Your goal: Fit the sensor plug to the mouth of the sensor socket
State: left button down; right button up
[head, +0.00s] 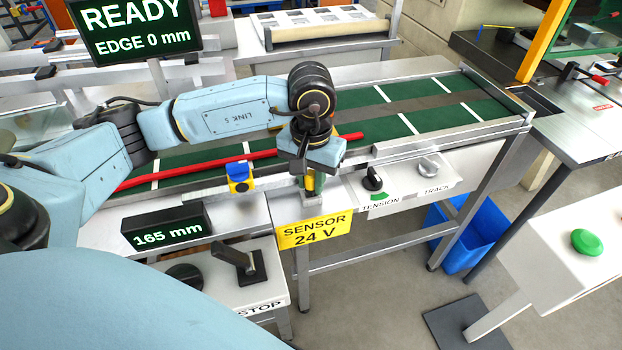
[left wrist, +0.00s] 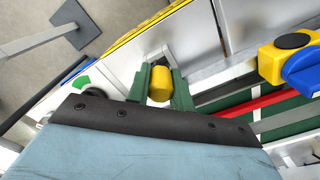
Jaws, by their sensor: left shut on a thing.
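My left gripper (head: 312,188) points down over the grey housing (head: 287,207) behind the yellow "SENSOR 24 V" sign (head: 314,231). In the left wrist view its green fingers (left wrist: 161,88) are shut on a yellow, round-ended piece (left wrist: 160,84), which I take for the sensor plug. Only a little yellow shows between the fingers in the head view. The mouth of the sensor socket is hidden by the gripper and plug, so I cannot tell whether they touch. My right gripper is not in view.
A blue-and-yellow block (head: 239,177) sits on the rail left of the gripper. A red bar (head: 210,164) crosses the green belt (head: 432,104) behind. Tension (head: 373,180) and track knobs (head: 428,166) stand to the right. A black lever (head: 236,258) stands front left.

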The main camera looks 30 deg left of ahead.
pick_arm(q)
jog(key=shift+b, duration=0.6)
dwell(0.8)
jog(key=shift+s+a+f+b, duration=0.1)
jog(key=shift+a+f+b, duration=0.15)
jog(key=shift+b, duration=0.2)
dwell(0.4)
